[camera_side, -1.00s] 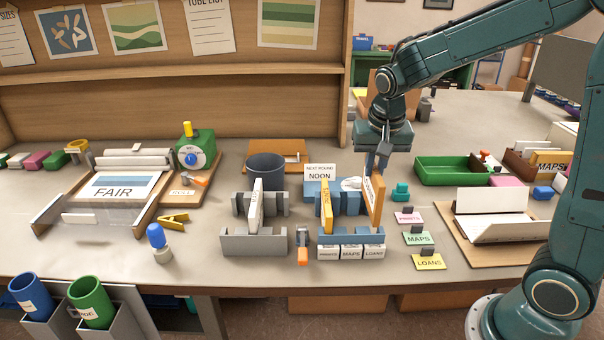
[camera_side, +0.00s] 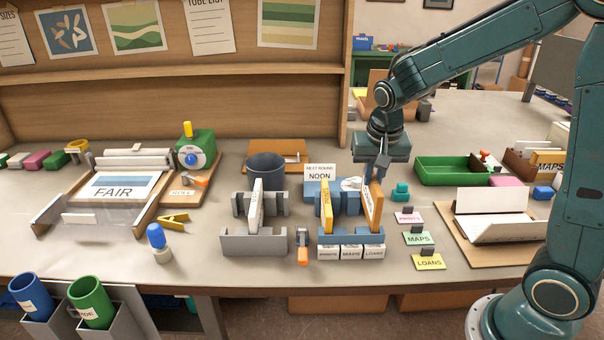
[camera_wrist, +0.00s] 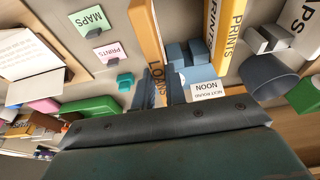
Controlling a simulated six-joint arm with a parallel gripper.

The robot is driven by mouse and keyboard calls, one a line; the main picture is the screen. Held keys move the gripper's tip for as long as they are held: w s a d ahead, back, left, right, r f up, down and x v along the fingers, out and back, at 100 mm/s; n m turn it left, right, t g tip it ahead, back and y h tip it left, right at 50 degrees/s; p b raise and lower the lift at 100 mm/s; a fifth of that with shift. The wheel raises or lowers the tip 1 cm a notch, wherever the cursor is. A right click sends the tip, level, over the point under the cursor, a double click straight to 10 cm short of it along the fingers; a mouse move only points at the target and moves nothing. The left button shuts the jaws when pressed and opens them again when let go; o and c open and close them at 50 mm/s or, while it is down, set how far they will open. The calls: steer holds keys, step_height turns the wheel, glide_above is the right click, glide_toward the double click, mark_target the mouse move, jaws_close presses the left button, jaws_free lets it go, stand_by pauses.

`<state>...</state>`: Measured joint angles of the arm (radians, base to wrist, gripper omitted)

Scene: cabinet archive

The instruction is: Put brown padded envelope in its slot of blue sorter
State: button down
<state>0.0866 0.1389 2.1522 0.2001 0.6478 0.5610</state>
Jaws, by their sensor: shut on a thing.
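The brown padded envelope (camera_side: 373,208) stands upright on edge at the right end of the blue sorter (camera_side: 340,239), above the LOANS label (camera_side: 374,252). It reaches down between the sorter's front and back walls; its bottom edge is hidden behind the front wall. My gripper (camera_side: 377,178) is shut on its upper rear part. A yellow envelope (camera_side: 326,208) stands in the left slot; the middle slot looks empty.
A grey sorter (camera_side: 253,243) with a white envelope stands to the left. A NOON sign (camera_side: 319,178) and a dark cup (camera_side: 266,170) are behind. Pink, green and yellow cards and a teal piece (camera_side: 400,191) lie to the right.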

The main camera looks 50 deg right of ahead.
mark_target(372, 191)
steer(key=shift+f, duration=0.6)
steer(key=shift+f, duration=0.35)
steer(key=shift+f, duration=0.35)
steer(key=shift+f, duration=0.35)
steer(key=shift+f, duration=0.7)
steer(key=c, duration=1.4)
jaws_free()
steer(key=shift+o, duration=0.2)
steer(key=shift+r, duration=0.15)
steer(key=shift+v, duration=3.3)
steer(key=shift+a+r, duration=0.1)
